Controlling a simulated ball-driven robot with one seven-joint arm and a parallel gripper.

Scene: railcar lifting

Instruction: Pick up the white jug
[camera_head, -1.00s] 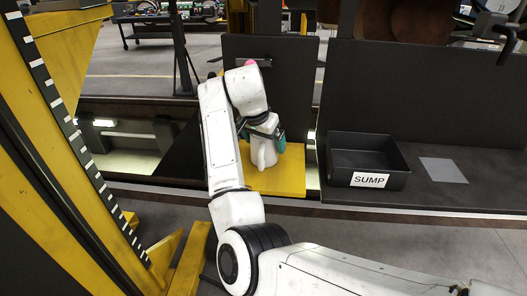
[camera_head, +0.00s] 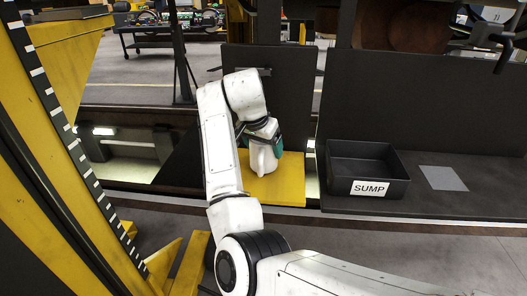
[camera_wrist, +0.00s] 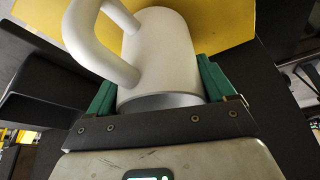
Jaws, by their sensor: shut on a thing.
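The white jug (camera_head: 263,158) is at the yellow plate (camera_head: 274,187) in the head view, partly hidden by my arm. In the wrist view the white jug (camera_wrist: 160,55) fills the middle, with its handle towards the upper left. My gripper (camera_wrist: 158,92) has one green finger on each side of the jug and is shut on its body. In the head view my gripper (camera_head: 265,138) is at the jug's upper part. I cannot tell whether the jug's base touches the plate.
A black bin labelled SUMP (camera_head: 367,170) stands right of the yellow plate on a dark bench. A grey square (camera_head: 443,178) lies farther right. A dark upright panel (camera_head: 300,100) stands behind the plate. A yellow mast (camera_head: 60,130) rises at the left.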

